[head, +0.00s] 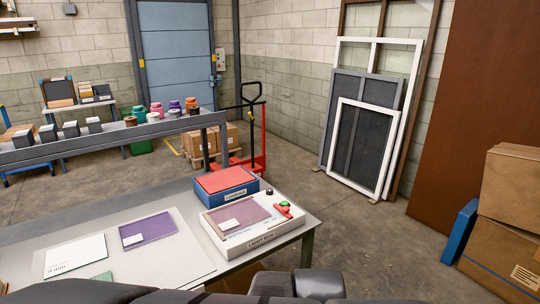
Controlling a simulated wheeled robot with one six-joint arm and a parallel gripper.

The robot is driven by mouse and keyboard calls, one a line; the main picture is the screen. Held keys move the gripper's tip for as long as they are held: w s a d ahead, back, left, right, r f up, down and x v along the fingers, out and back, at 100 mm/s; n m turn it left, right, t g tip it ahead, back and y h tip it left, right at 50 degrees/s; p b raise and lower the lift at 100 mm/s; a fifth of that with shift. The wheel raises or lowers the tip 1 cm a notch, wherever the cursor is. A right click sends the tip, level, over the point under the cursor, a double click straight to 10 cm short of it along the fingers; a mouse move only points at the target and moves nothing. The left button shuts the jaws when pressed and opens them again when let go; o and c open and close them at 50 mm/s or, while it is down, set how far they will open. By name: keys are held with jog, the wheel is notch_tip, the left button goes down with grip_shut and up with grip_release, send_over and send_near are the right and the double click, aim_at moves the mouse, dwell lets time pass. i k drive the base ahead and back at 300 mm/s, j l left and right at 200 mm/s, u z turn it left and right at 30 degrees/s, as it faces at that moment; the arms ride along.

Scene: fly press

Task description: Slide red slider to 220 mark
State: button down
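A small red piece (286,213) lies near the right edge of the white light box (262,243), with a green round piece (284,205) at its upper end. It is the only small red part on the box, but I cannot tell for sure that it is the slider. No scale and no 220 mark can be read at this size. A purple sheet (240,215) lies on the box to the left of the red piece. Dark links of my arm cross the bottom edge; my gripper is not in view.
The light box stands on a grey table (312,216). A blue box with a red top (226,181) stands behind it. A black knob (269,192) is at the box's back edge. Floor is clear right of the table.

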aim_at(285, 210)
jog(key=i+l+u, duration=0.25)
jog(key=i, duration=0.15)
jog(key=i+l+u, duration=0.25)
jog(key=i, duration=0.15)
